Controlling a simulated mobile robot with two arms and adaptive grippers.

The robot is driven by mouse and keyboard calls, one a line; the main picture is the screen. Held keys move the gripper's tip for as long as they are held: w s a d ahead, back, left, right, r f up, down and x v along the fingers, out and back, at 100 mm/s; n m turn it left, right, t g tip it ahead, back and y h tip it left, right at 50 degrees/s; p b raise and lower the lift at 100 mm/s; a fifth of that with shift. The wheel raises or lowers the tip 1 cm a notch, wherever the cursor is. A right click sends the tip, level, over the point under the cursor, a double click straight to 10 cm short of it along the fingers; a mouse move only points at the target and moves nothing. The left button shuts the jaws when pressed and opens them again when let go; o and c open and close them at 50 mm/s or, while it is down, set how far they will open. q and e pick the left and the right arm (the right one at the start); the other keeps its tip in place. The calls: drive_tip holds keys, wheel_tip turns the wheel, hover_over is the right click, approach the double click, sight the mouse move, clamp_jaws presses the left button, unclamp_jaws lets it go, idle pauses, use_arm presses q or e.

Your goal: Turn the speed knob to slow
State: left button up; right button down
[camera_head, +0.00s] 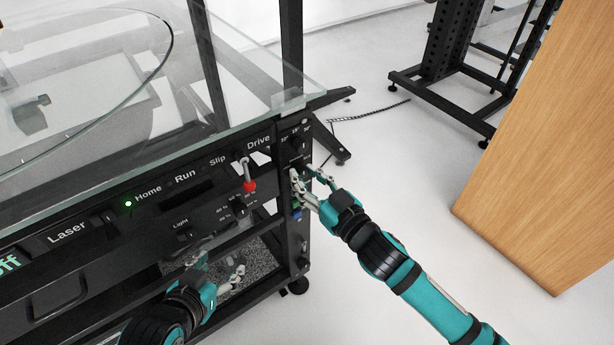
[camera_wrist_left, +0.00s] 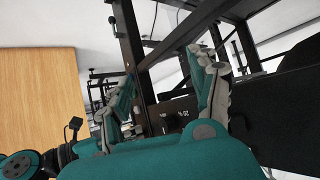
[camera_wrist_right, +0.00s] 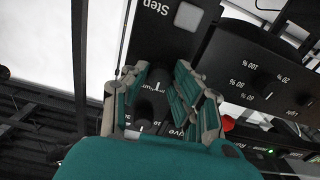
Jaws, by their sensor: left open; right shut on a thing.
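My right gripper (camera_head: 303,171) is at the narrow panel on the front right post (camera_head: 301,238), shut on a knob mostly hidden by its fingers. In the right wrist view, my right gripper (camera_wrist_right: 161,68) has its fingers close over the panel face. A dark round knob (camera_wrist_right: 145,111) shows between them; I cannot tell its setting. Another knob (camera_head: 297,143) with small markings sits higher on the post, clear of the fingers. My left gripper (camera_head: 222,268) is open and empty, low in front of the rack; its spread fingers also show in the left wrist view (camera_wrist_left: 164,75).
A red-tipped lever (camera_head: 249,186) sticks out under the Drive label. A glass top (camera_head: 215,90) overhangs the panel. A wooden board (camera_head: 555,150) stands at the right, with clear floor between.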

drive_tip(key=shift+r+n+p, duration=0.15)
drive_tip(key=shift+n+p, duration=0.55)
drive_tip(key=shift+n, duration=0.1)
drive_tip(key=shift+n+p, duration=0.9)
drive_tip(key=shift+n, duration=0.2)
use_arm(q)
drive_tip(key=s+a+f+g+y+p, duration=0.1)
drive_tip(key=s+a+f+g+y, duration=0.2)
drive_tip(key=s+g, duration=0.6)
use_arm(e)
drive_tip(key=shift+n, duration=1.2)
use_arm(q)
drive_tip(key=shift+t+h, duration=0.6)
drive_tip(key=shift+t, duration=0.3)
drive_tip(key=shift+s+a+f+p, duration=0.15)
drive_tip(key=shift+f+p, duration=0.1)
drive_tip(key=shift+f, duration=0.6)
drive_tip(key=shift+s+f+p, duration=0.15)
drive_tip(key=shift+f+p, duration=0.15)
drive_tip(key=shift+f, duration=0.55)
drive_tip(key=shift+s+a+f+p, duration=0.15)
drive_tip(key=shift+f+p, duration=0.1)
drive_tip(key=shift+f, duration=0.6)
use_arm(e)
drive_tip(key=shift+n, duration=1.4)
use_arm(q)
drive_tip(key=shift+d, duration=0.1)
